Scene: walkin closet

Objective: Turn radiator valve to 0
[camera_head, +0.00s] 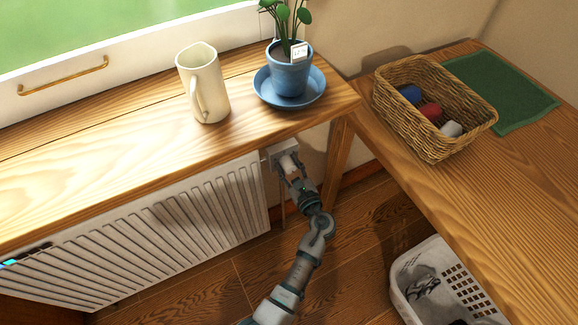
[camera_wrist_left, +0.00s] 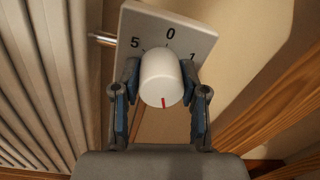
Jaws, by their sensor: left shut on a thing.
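The radiator valve is a white round knob (camera_wrist_left: 160,78) in front of a pale plate (camera_wrist_left: 185,32) marked 5, 0 and 1, with 0 at the top. A red mark on the knob's face sits at its lower edge, on the side away from the 0. My left gripper (camera_head: 291,171) reaches the valve at the radiator's right end, under the wooden shelf. In the left wrist view its two blue-padded fingers are shut on the knob from both sides. The white ribbed radiator (camera_head: 165,235) is at left. My right gripper is not in view.
The shelf (camera_head: 60,190) overhangs the valve and bears a cream mug (camera_head: 205,85) and a potted plant (camera_head: 289,70). A wooden leg (camera_head: 338,160) stands just right of the valve. A wooden bench holds a wicker basket (camera_head: 425,135); a white laundry basket (camera_head: 425,265) is lower right.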

